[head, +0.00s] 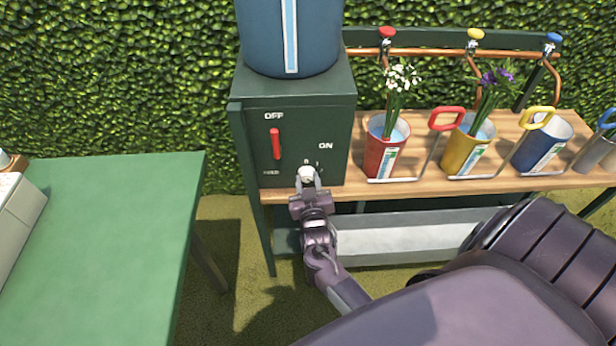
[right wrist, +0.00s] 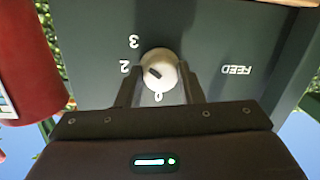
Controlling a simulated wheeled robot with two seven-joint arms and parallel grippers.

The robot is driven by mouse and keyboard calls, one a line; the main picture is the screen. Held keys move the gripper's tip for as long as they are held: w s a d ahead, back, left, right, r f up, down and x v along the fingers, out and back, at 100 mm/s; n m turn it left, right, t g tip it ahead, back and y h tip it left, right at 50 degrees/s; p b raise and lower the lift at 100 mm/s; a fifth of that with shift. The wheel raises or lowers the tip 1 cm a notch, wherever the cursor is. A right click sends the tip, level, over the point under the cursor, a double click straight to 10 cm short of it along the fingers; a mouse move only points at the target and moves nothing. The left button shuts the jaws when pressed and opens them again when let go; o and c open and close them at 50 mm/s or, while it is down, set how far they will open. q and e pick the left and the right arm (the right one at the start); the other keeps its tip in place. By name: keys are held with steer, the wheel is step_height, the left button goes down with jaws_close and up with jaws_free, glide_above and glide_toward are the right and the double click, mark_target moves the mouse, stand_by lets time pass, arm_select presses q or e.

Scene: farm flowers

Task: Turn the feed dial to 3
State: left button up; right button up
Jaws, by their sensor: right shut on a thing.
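The feed dial (head: 305,174) is a small white round knob low on the front of a dark green box (head: 290,120). In the right wrist view, which is upside down, the dial (right wrist: 162,62) carries a short dark mark left of its middle. The numbers 0, 2 and 3 show around it; 1 is not visible there. The mark appears to lie toward the side between 0 and 2, but I cannot tell exactly where it points. My right gripper (head: 308,182) is shut on the dial, one finger on each side. My left gripper is not in view.
A red lever (head: 275,143) stands upright on the box beside OFF and ON labels. A blue tank (head: 260,35) sits on top. Red (head: 380,160), yellow (head: 462,152) and blue (head: 540,148) pails stand on the wooden shelf. A green table (head: 110,240) is at left.

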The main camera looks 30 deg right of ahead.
steer(key=shift+f+m, duration=0.1)
steer(key=shift+m, duration=0.5)
steer(key=o, duration=1)
